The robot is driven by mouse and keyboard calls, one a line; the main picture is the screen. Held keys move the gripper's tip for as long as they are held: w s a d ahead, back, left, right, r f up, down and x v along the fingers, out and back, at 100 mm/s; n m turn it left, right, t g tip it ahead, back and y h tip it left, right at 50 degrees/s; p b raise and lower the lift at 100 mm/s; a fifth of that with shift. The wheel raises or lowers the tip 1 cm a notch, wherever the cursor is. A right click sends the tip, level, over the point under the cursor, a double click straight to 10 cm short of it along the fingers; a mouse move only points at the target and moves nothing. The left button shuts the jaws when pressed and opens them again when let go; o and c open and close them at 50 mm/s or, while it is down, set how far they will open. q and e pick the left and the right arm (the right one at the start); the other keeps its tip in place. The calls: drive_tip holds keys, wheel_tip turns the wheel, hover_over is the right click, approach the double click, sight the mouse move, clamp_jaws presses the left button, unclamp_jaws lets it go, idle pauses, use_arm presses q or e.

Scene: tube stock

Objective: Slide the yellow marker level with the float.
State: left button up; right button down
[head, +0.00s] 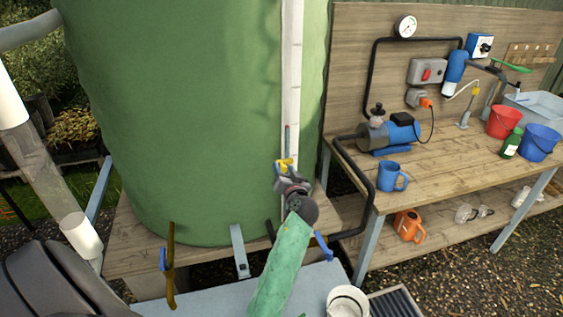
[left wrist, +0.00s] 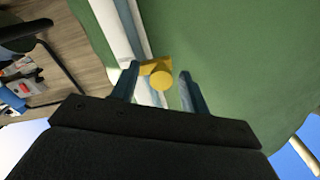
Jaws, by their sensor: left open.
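The yellow marker (head: 285,163) sits low on the white gauge strip (head: 291,80) that runs up the front of the green tank (head: 190,120). My left gripper (head: 283,170) is at the marker, its jaws open. In the left wrist view the marker's round yellow knob (left wrist: 161,79) lies between the two separated blue-grey fingers (left wrist: 158,88), and I see no clear grip on it. A thin dark line with a reddish top (head: 287,128) shows on the strip just above the marker. I cannot tell whether it is the float. My right gripper is not in view.
A wooden bench (head: 440,165) on the right holds a blue pump (head: 390,133), a blue mug (head: 392,177) and red and blue buckets (head: 503,122). A black pipe (head: 370,190) bends down between tank and bench. A white bucket (head: 347,301) stands at the bottom. The strip above the marker is unobstructed.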

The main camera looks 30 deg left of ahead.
sight(284, 166)
use_arm(q)
drive_tip(key=shift+w+a, duration=0.25)
drive_tip(key=shift+a, duration=0.05)
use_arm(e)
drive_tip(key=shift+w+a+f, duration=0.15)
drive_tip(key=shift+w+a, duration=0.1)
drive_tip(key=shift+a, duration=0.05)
use_arm(q)
drive_tip(key=shift+c, duration=0.3)
